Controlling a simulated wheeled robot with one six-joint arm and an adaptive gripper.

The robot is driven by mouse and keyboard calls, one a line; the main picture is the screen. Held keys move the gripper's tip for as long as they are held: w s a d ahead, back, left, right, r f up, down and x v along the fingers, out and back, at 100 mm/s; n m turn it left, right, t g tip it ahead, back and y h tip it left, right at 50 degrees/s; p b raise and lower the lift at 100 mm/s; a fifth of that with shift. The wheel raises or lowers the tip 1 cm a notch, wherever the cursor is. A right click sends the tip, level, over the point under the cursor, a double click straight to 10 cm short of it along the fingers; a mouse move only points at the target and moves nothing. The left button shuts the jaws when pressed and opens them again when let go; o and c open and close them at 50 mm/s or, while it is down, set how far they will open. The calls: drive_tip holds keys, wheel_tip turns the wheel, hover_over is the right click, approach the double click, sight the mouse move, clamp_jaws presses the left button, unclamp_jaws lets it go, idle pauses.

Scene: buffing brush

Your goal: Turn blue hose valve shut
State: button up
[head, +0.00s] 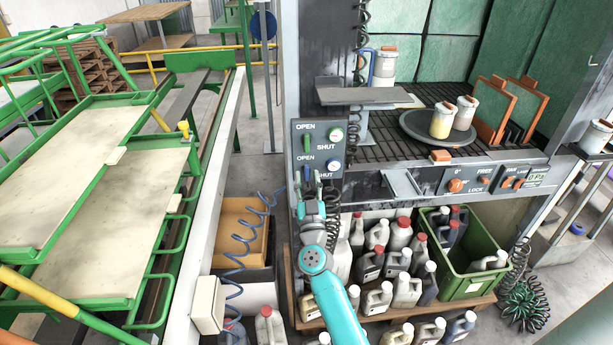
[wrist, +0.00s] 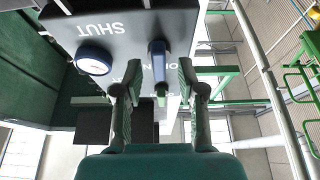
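The valve panel (head: 319,150) is a dark plate with OPEN and SHUT labels in two rows. The blue hose valve (head: 306,170) is the lower lever; it stands upright under its OPEN label, with a blue-rimmed gauge (head: 334,166) to its right. In the wrist view the panel is upside down and the blue lever (wrist: 157,60) lies between the fingertips, with clear gaps on both sides. My gripper (head: 308,182) is open just below and in front of the lever; its fingers also show in the wrist view (wrist: 157,78). How deep they reach is unclear.
The green lever (head: 307,143) and its gauge (head: 337,135) are just above the blue one. A coiled black hose (head: 333,215) hangs close right of my gripper. A blue coiled hose (head: 245,240) is at left. Several jugs (head: 375,260) stand below the bench.

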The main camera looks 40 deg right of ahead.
drive_tip(key=shift+x, duration=0.8)
clamp_jaws()
